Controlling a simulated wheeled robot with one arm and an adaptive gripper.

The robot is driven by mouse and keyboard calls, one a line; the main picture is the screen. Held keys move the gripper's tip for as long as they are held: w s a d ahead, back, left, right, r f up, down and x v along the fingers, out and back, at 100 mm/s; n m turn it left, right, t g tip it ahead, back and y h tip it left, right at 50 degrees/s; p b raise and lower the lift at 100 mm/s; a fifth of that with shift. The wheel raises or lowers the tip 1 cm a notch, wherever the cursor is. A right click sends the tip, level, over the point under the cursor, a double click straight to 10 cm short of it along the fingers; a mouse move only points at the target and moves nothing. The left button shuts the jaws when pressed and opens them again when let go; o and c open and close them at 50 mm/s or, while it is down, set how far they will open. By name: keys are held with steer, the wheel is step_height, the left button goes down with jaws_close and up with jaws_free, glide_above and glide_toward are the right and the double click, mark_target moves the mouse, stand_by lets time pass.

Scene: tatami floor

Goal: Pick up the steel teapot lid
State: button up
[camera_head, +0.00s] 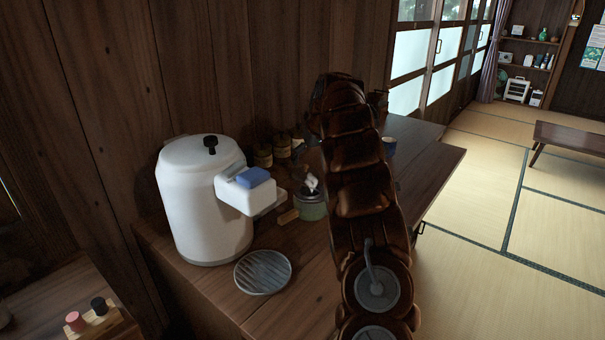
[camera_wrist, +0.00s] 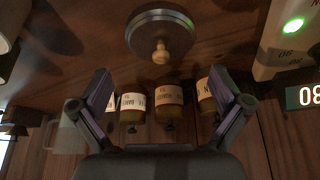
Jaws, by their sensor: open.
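The steel teapot lid (camera_wrist: 160,33), a round grey disc with a small wooden knob, lies on the brown wooden counter at the top middle of the wrist view. My gripper (camera_wrist: 158,75) is open and empty, one finger on each side of the picture. The lid is centred between the fingers but lies beyond their tips in the picture, with no contact visible. In the head view my arm covers the middle of the counter; I cannot make out the lid or the fingers there.
Several labelled jars (camera_wrist: 161,101) stand by the wall between the fingers in the wrist view. In the head view, a white hot-water pot (camera_head: 200,215), a grooved round tray (camera_head: 263,272) and a green tin (camera_head: 311,208) stand left of my arm.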

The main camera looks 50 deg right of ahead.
mark_target(307, 169)
steer(key=shift+s+x, duration=0.1)
steer(key=shift+x, duration=1.4)
steer(key=shift+s+x, duration=0.15)
steer(key=shift+x, duration=1.4)
steer(key=shift+a+f, duration=0.1)
steer(key=c, duration=0.7)
steer(key=shift+c, duration=0.2)
